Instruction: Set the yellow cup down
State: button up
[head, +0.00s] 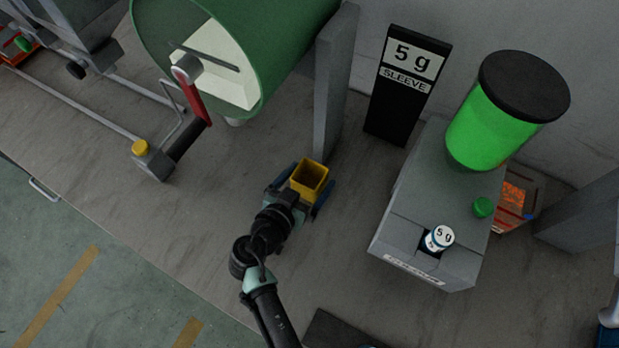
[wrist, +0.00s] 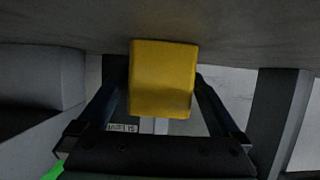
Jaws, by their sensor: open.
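The yellow cup (head: 310,176) is on the grey bench in the head view, with its open top facing up; it looks empty. My gripper (head: 305,190) is around it, one blue finger on each side. In the wrist view the yellow cup (wrist: 162,78) is between the two open fingers (wrist: 160,100), with a visible gap at the finger on its right. The cup's base meets the bench surface (wrist: 60,32) in the wrist view, which appears upside down.
A green drum (head: 270,60) with a red-handled crank stands behind left. A grey dispenser (head: 425,210) with a green canister (head: 490,125) is at the right. A black "5 g SLEEVE" sign (head: 405,90) and a grey post (head: 335,80) stand behind the cup.

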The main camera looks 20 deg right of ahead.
jog(key=shift+w+d, duration=0.1)
jog(key=shift+d, duration=0.05)
jog(key=c, duration=1.4)
jog(key=shift+o, duration=0.2)
notch_tip(320, 180, up, 10)
jog(key=a+f+n+t+y, duration=0.1)
jog(key=a, duration=0.1)
jog(key=s+a+f+n+t+y, duration=0.1)
jog(key=a+f+n+y, duration=0.1)
jog(key=a, duration=0.1)
jog(key=s+a+f+n+t+y+p, duration=0.1)
jog(key=a+f, duration=0.1)
jog(key=shift+a+n+t, duration=0.25)
jog(key=shift+n+t, duration=0.05)
jog(key=shift+n, duration=0.1)
jog(key=s+a+n+y, duration=0.1)
jog(key=a+y, duration=0.1)
jog(key=s+a+f+n+t+y, duration=0.1)
jog(key=s+a+n+y, duration=0.2)
jog(key=a+n, duration=0.1)
jog(key=shift+s+f+t+y+p, duration=0.25)
jog(key=shift+s+t+y+p, duration=0.05)
jog(key=shift+s+y, duration=0.1)
jog(key=shift+s+a+r+n+y, duration=0.1)
jog(key=shift+s+a+n+y, duration=0.2)
jog(key=shift+s+y, duration=0.1)
